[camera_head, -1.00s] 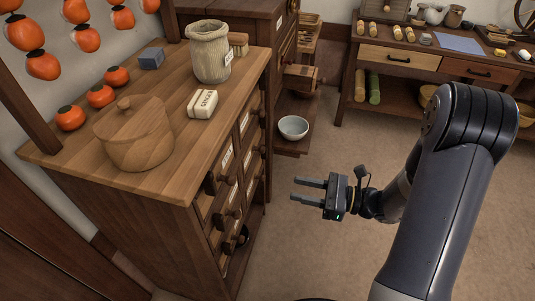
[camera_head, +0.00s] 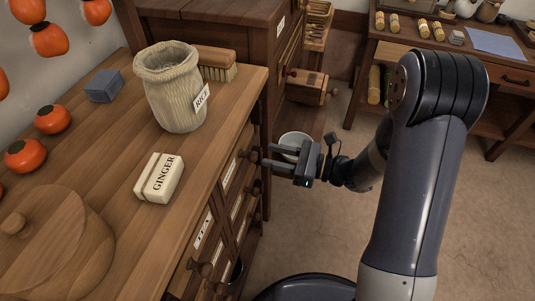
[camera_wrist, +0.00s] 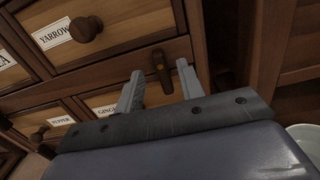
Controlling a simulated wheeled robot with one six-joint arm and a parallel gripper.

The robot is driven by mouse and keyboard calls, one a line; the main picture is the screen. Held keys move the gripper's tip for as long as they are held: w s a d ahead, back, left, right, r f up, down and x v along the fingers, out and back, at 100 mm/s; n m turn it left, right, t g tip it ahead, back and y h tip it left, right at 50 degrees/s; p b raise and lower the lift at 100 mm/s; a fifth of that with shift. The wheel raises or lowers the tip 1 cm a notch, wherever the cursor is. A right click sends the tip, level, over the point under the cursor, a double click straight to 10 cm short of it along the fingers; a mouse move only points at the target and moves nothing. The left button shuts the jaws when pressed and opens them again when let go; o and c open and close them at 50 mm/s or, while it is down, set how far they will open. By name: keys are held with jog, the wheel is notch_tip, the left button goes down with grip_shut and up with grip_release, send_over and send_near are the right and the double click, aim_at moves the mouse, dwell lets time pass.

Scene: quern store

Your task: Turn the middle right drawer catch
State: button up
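Drawers labelled PEPPER (camera_wrist: 61,121) and GINGER, partly hidden, lie below the rail. Round knobs (camera_head: 204,268) stick out of the cabinet front. A pale bowl (camera_head: 293,141) stands just behind my gripper. Floor to the right is clear.

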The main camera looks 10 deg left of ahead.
jog(key=shift+w+a, duration=0.1)
jog(key=shift+a, duration=1.1)
grip_shut()
